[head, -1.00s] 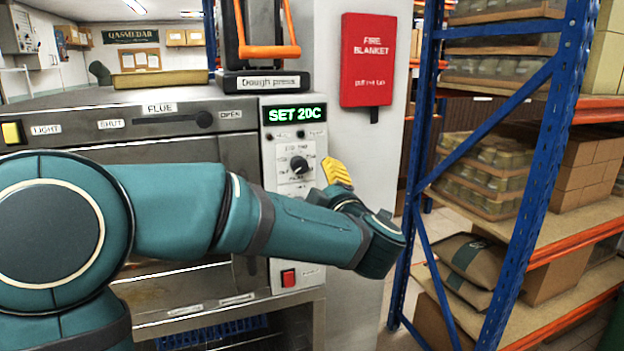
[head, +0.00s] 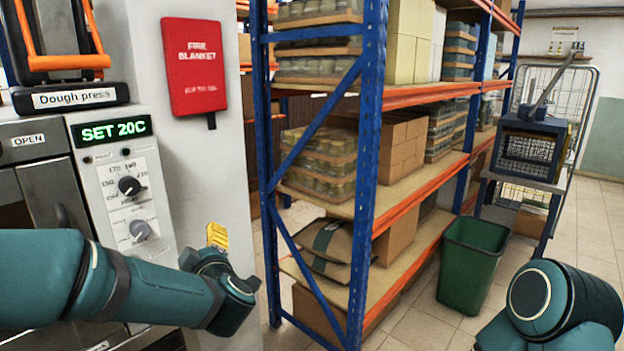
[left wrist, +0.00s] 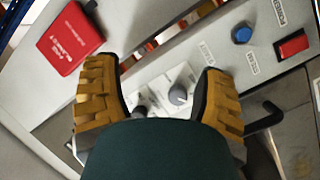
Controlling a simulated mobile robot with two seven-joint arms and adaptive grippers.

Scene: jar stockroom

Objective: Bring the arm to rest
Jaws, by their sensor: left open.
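My left arm comes in from the left. Its gripper (head: 217,235) is to the right of and below the oven's control panel (head: 130,190), apart from the knobs in the picture. Only a yellow finger pad shows there. In the left wrist view the left gripper (left wrist: 160,90) is open, with its two yellow pads wide apart and nothing between them but the panel behind. My right arm (head: 555,305) shows at the lower right. Its gripper is out of view.
A green display (head: 110,130) reads "SET 20C". A red fire blanket pouch (head: 194,65) hangs on the wall column. A blue and orange shelf rack (head: 370,150) holds jars and boxes. A green bin (head: 470,265) and a wire cage trolley (head: 575,110) stand to the right.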

